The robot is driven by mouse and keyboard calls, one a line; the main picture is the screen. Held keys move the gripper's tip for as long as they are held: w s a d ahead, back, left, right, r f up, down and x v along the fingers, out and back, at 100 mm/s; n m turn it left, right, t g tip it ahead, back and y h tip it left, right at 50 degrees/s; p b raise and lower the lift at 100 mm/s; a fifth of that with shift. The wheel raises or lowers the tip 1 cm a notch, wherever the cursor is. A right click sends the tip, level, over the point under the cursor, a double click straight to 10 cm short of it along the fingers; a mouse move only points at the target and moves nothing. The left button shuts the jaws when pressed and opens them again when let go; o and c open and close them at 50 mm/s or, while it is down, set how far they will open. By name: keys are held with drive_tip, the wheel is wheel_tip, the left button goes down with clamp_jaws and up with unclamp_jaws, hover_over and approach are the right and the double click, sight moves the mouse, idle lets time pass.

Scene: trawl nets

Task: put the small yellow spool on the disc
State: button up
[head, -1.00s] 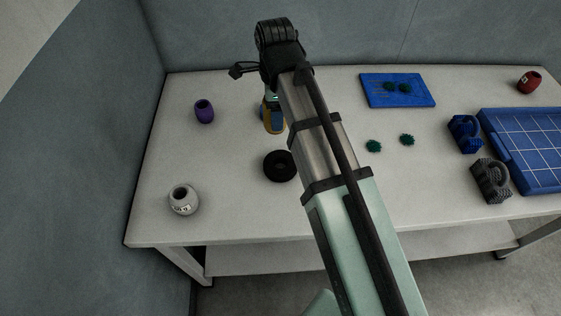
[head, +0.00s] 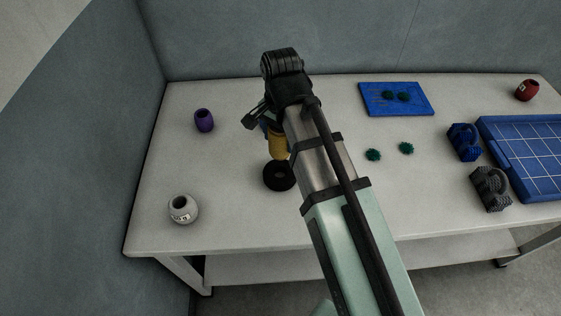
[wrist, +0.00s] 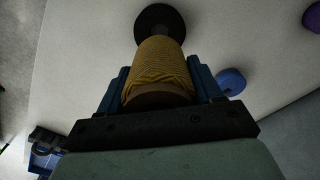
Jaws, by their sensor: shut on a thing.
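The yellow spool (head: 279,147) is held between the blue fingers of my gripper (head: 270,132). In the wrist view the spool (wrist: 160,68) shows its wound yellow thread and brownish end, with a finger on either side. The black round disc (head: 278,177), with a hollow middle, lies on the table just nearer than the spool in the head view. In the wrist view the disc (wrist: 160,22) shows beyond the spool's far end, partly covered by it. The spool's lower end overlaps the disc's far edge in the head view; whether they touch I cannot tell.
A purple pot (head: 204,120) and a white pot (head: 183,209) stand to the left. A blue rounded thing (wrist: 231,82) lies near my gripper. Green spiky pieces (head: 373,155), a blue board (head: 397,99) and a blue tray (head: 530,150) lie to the right.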

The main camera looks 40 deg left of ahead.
drive_tip(key=shift+f, duration=4.3)
drive_tip(key=shift+f, duration=0.15)
drive_tip(key=o, duration=1.1)
wheel_tip(320, 180, up, 12)
drive_tip(key=shift+r, duration=0.15)
